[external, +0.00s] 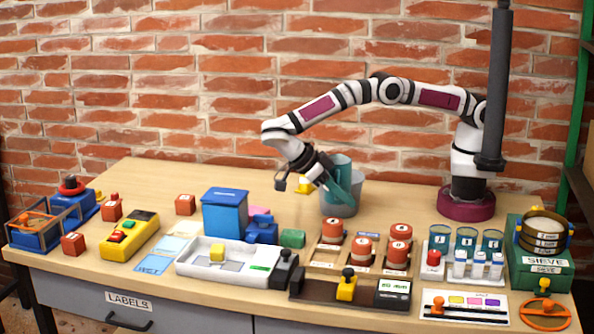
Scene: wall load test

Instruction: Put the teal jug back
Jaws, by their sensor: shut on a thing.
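The teal jug (341,167) is right of my gripper (304,184), toward the back middle of the table. It looks upright, with a slanted teal part low on its left side. It overlaps a grey-teal bowl-like vessel (354,193); I cannot tell whether it is inside, in front of or above it. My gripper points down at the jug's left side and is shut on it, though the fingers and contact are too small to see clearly. A small yellow piece (304,185) shows at the gripper; I cannot tell what it belongs to.
A blue box (225,212) and a white tray machine (212,262) stand to the left in front. Orange-lidded jars (332,230) in wooden stands are close in front of the vessel. A sieve unit (541,240) is at far right. The table's back left is mostly clear.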

